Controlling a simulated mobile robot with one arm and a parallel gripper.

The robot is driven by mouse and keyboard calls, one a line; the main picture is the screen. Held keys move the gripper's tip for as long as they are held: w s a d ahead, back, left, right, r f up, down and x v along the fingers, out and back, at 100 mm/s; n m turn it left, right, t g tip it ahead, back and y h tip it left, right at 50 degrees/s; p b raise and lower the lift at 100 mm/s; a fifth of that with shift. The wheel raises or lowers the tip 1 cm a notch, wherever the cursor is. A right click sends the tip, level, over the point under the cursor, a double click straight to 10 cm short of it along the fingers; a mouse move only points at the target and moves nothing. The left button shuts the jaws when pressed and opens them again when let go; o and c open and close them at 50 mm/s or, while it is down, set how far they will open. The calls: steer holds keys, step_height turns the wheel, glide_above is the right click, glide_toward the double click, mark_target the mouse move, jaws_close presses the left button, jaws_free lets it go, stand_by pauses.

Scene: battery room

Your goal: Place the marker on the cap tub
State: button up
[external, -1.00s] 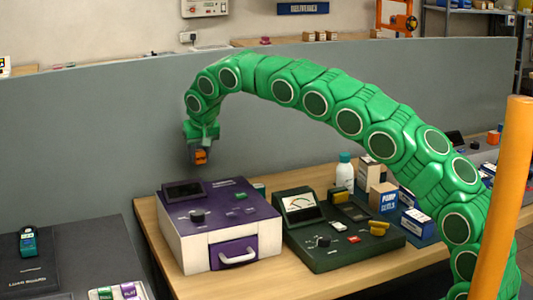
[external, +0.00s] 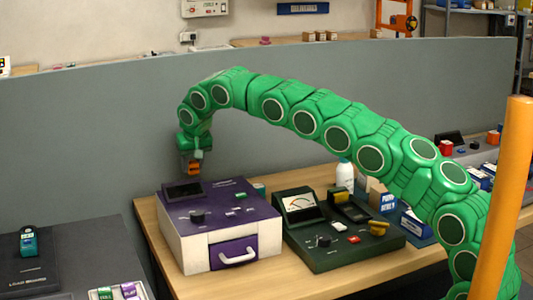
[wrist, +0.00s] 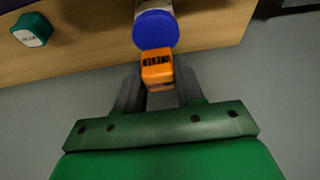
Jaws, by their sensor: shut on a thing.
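The marker is a small orange block with dark lettering (wrist: 157,68), held between the fingers of my gripper (wrist: 160,88). In the external view the marker (external: 193,169) hangs from my gripper (external: 194,158), just above and behind the purple and white machine. In the wrist view a round tub with a blue top (wrist: 155,30), which looks like the cap tub, stands at the wooden table's edge, just beyond the marker. The marker overlaps its near rim in the picture; I cannot tell whether they touch. The tub is hidden in the external view.
A teal and white item (wrist: 33,29) lies on the wooden table, left of the tub. The purple and white machine (external: 218,224) stands in front of my gripper. A dark green meter unit (external: 340,238) and a white bottle (external: 345,175) are to its right. A grey partition (external: 90,150) rises behind.

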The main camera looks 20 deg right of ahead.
mark_target(193, 172)
steer(key=shift+f, duration=1.45)
steer(key=shift+f, duration=0.15)
steer(key=o, duration=1)
steer(key=shift+r, duration=0.2)
steer(key=v, duration=1.2)
steer(key=shift+o, duration=0.3)
